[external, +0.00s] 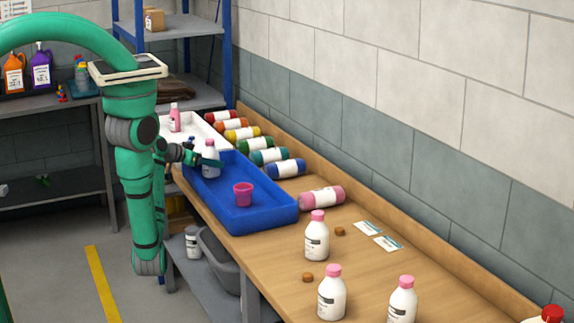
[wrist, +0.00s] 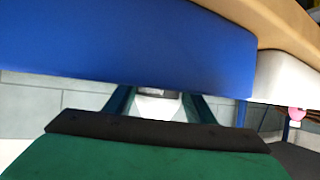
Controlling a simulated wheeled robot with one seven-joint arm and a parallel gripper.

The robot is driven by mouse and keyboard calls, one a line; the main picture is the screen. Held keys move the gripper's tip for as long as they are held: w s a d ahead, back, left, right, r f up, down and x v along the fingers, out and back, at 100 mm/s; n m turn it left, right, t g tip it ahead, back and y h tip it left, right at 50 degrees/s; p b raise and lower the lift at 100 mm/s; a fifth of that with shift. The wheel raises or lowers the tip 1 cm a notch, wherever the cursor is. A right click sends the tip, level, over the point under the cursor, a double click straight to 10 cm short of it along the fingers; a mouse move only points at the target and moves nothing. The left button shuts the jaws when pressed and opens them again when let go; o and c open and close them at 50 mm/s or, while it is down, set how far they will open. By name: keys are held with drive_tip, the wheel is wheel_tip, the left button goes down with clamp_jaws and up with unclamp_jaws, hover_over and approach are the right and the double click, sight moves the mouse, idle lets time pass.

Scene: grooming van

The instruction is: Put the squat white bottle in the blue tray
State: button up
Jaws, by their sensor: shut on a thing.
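A white bottle with a pale pink cap (external: 210,160) is upright at the far-left end of the blue tray (external: 268,217) in the external view. My gripper (external: 208,161) reaches in from the left and is shut on this bottle. Whether its base touches the tray floor I cannot tell. In the wrist view, a white part of the bottle (wrist: 158,107) shows between my two green fingers (wrist: 160,103), and the blue tray wall (wrist: 120,45) fills the upper part. Most of the bottle is hidden there.
A pink cup (external: 243,195) stands in the blue tray. A white tray (external: 200,130) with a pink bottle (external: 174,118) lies behind it. Several coloured bottles lie along the wall side. Pink-capped white bottles (external: 317,238) stand on the wooden bench nearer the camera.

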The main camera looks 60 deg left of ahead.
drive_tip(key=o, duration=1)
drive_tip(key=v, duration=0.7)
drive_tip(key=shift+s+r, duration=0.15)
drive_tip(key=shift+s, duration=0.05)
